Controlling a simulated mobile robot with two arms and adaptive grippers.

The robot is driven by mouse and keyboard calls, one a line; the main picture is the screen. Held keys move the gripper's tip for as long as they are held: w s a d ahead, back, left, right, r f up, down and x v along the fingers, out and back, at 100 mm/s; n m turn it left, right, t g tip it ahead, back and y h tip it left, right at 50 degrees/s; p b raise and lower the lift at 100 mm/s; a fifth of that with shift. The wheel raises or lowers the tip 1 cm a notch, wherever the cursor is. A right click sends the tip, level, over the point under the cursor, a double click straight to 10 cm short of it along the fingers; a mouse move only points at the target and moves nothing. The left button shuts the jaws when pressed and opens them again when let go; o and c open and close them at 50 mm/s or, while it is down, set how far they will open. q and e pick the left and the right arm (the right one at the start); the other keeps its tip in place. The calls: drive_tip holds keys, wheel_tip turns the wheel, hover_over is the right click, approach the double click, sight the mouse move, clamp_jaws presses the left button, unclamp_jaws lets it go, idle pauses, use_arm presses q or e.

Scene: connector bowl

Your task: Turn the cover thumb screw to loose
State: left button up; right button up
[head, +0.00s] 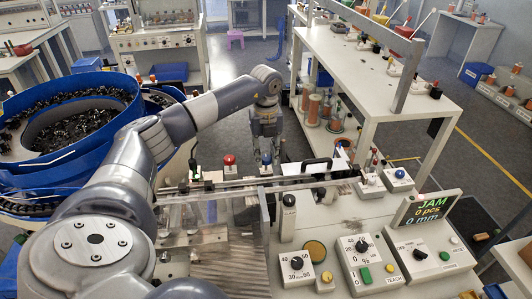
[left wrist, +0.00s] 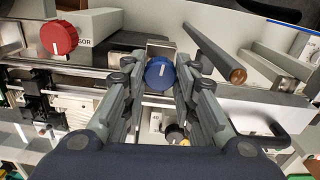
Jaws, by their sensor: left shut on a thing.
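A blue knob (left wrist: 160,73) with a white line across its face sits between the fingers of my left gripper (left wrist: 158,80) in the left wrist view. The line stands nearly upright there. The gripper is shut on the knob's sides. In the head view my left gripper (head: 267,157) reaches down over the rail behind the control panel, and its fingers hide much of the knob. A red knob (left wrist: 59,38) with a white line stands apart to the left, by a block lettered "SOR"; it also shows in the head view (head: 230,161). My right gripper is not in view.
A blue bowl feeder (head: 130,118) full of dark parts stands at the left. A clear cover (head: 215,235) lies in front of the rail. A black handle (head: 307,165) is close right of the gripper.

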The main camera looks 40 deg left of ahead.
sight(266, 157)
use_arm(q)
drive_tip(key=shift+w+a+r+n, duration=0.1)
drive_tip(key=shift+w+r+n, duration=0.1)
drive_tip(key=shift+n, duration=0.5)
drive_tip(key=o, duration=0.9)
drive_tip(key=shift+o, duration=0.9)
drive_tip(key=shift+s+f, duration=0.1)
wheel_tip(266, 157, up, 12)
